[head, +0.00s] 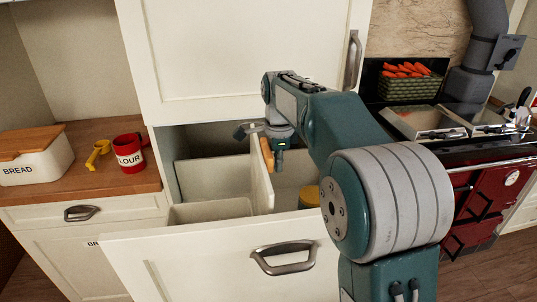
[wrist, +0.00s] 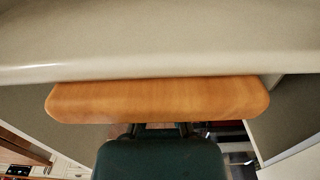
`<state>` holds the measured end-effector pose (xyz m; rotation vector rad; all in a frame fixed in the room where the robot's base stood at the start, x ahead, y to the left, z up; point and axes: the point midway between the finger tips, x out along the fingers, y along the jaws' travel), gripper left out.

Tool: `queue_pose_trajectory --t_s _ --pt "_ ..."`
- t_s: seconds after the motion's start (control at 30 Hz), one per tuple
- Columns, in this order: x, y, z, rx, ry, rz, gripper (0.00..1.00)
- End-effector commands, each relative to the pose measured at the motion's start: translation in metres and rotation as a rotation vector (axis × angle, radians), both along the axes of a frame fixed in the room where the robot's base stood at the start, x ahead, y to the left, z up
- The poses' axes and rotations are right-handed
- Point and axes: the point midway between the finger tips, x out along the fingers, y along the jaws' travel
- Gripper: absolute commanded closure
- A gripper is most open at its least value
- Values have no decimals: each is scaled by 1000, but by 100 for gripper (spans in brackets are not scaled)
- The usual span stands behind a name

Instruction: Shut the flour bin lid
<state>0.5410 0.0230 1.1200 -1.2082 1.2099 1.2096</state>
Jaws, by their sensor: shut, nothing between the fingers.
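The cream bin (head: 212,178) sits inside a pulled-out drawer in the head view. Its cream lid (head: 259,180) stands up on edge at the right side of the bin, with a wooden handle (head: 267,153) on it. The lid (wrist: 160,40) and the wooden handle (wrist: 155,100) fill much of the wrist view. My gripper (head: 279,165) is shut and empty just right of the handle, pointing down. In the wrist view my gripper (wrist: 160,128) shows below the handle; I cannot tell whether they touch.
The drawer front (head: 210,262) stands out below the bin. A large cream door (head: 240,55) is above it. A yellow-topped container (head: 308,196) is inside right.

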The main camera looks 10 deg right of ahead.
Motion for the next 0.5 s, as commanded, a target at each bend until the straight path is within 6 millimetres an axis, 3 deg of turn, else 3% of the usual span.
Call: queue_pose_trajectory --t_s 0.33,0.5 --pt "0 35 6 0 0 3 100" --pt "0 39 7 0 0 0 100"
